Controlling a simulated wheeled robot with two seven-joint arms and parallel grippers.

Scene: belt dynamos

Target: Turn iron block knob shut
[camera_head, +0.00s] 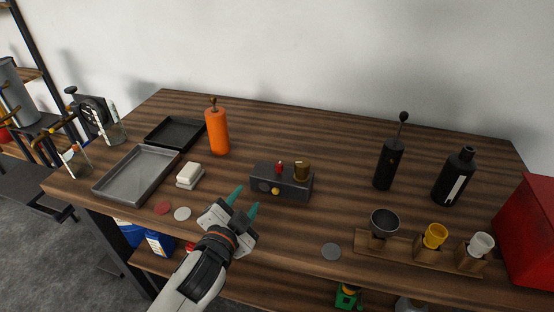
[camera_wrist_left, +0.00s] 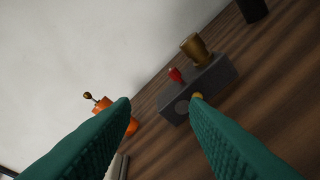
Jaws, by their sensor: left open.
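The iron block (camera_head: 294,187) is a dark grey box on the middle of the table. It carries a small red piece (camera_head: 279,167) and a brass cup-like piece (camera_head: 302,170) on top, and a yellow knob (camera_head: 275,191) on its front face. The block (camera_wrist_left: 215,88) and the knob (camera_wrist_left: 197,96) also show in the left wrist view, the knob partly hidden by a finger. My left gripper (camera_head: 245,201) is open and empty, its teal fingers just left of and in front of the block, apart from it in the head view. My right gripper is not in view.
An orange bottle (camera_head: 217,131) stands behind left, white blocks (camera_head: 189,174) and a grey tray (camera_head: 138,176) farther left. At right are a black pump bottle (camera_head: 388,165), a black bottle (camera_head: 455,178), a wooden cup rack (camera_head: 404,251) and a red box (camera_head: 530,235). Table right of the block is clear.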

